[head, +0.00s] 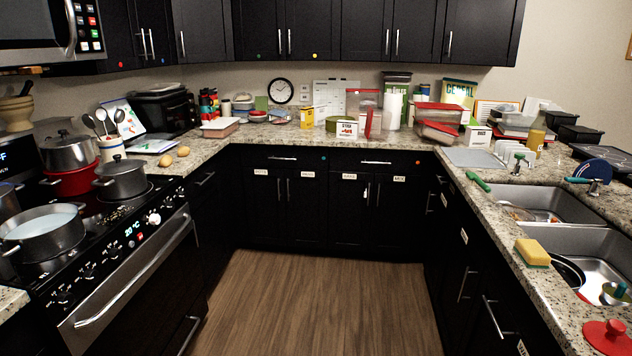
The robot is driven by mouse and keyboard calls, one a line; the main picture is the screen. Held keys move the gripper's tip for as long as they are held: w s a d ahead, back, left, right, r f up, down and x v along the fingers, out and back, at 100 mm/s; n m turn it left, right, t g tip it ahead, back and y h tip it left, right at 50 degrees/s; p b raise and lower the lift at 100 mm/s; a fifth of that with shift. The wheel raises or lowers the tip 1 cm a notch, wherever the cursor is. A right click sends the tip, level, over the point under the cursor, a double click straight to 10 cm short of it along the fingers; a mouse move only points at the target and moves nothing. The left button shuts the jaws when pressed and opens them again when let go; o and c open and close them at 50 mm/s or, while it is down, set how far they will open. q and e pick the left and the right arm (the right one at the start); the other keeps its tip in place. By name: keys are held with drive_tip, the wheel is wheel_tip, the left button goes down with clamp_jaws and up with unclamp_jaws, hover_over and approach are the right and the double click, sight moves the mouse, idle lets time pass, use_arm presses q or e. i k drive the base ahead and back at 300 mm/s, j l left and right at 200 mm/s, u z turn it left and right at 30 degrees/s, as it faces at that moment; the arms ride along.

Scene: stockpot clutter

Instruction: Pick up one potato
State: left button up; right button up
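Two potatoes lie on the speckled granite counter just right of the stove in the head view. One potato (166,160) is nearer the stove, and the other potato (183,151) is a little farther back and to the right. Both are small, oval and yellow-brown, with a small gap between them. Neither of my grippers shows in the head view.
The stove (110,250) carries several pots, including a grey lidded pot (122,179) near the potatoes. A crock of utensils (111,147) and an open book (121,118) stand behind. The wooden floor (320,300) between the counters is clear.

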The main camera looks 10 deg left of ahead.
sight(166, 161)
drive_tip(key=i+u, duration=0.15)
drive_tip(key=i, duration=0.4)
drive_tip(key=i+l+u, duration=0.15)
drive_tip(key=i, duration=0.45)
drive_tip(key=i+l+u, duration=0.2)
drive_tip(key=i, duration=0.35)
drive_tip(key=j, duration=0.1)
